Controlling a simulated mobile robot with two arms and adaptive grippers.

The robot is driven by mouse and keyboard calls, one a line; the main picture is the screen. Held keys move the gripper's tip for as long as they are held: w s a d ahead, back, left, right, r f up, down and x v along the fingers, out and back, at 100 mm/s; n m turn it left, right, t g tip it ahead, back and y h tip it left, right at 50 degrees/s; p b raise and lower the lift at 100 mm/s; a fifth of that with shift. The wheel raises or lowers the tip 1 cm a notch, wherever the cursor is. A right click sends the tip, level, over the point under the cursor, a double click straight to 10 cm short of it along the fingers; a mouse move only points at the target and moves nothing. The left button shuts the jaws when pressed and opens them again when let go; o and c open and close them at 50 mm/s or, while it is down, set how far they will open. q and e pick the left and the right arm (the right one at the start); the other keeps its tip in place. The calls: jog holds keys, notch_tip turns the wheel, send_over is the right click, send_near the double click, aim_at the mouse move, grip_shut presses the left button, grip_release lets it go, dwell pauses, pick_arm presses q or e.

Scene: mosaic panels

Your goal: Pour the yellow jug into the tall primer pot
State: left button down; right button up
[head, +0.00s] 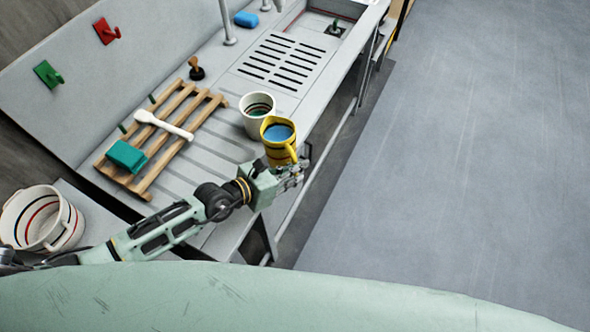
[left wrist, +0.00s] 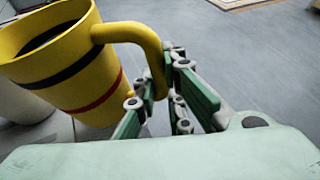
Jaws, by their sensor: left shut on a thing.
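The yellow jug (head: 279,154) has blue contents at its open top and sits in front of the pale pot in the head view. The left wrist view shows its black and red bands and its handle, with the jug (left wrist: 82,75) leaning in the picture; I cannot tell its true tilt. My left gripper (head: 300,168) is shut on the jug's handle. The white pot (head: 251,122), probably the tall primer pot, stands upright on the drainer just behind the jug, dark-banded inside. Part of it shows behind the jug in the left wrist view (left wrist: 22,108).
A striped white bucket (head: 63,222) stands at lower left. A slotted drain (head: 280,62) lies behind. Open floor (head: 470,150) is at right.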

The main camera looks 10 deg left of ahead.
aim_at(287, 145)
pick_arm(q)
jog(key=shift+w+r, duration=0.2)
jog(key=shift+r, duration=0.5)
dwell(0.3)
jog(key=shift+w+a+r+n+g+h, duration=0.2)
jog(key=shift+r+n+g, duration=0.15)
jog(key=shift+r, duration=0.3)
jog(key=shift+w+a+r+n+g+h, duration=0.15)
jog(key=shift+w+r+n+g+h, duration=0.1)
jog(key=shift+r+n, duration=0.3)
dwell(1.2)
jog(key=shift+w+a+r, duration=0.2)
jog(key=shift+w+r, duration=0.05)
jog(key=shift+r, duration=0.4)
dwell(0.6)
jog(key=shift+w+a+r+n+g+h+b, duration=0.2)
jog(key=shift+w+r+n+g+b, duration=0.1)
jog(key=shift+r+b, duration=0.3)
jog(key=shift+w+a+r+n+g+h+b, duration=0.1)
jog(key=shift+w+a+r+n+g+b, duration=0.15)
jog(key=shift+r+b, duration=0.35)
jog(key=shift+w+a+r+n+g+h+b, duration=0.15)
jog(key=shift+w+r+n+g+b, duration=0.2)
jog(key=shift+b, duration=0.4)
dwell(1.4)
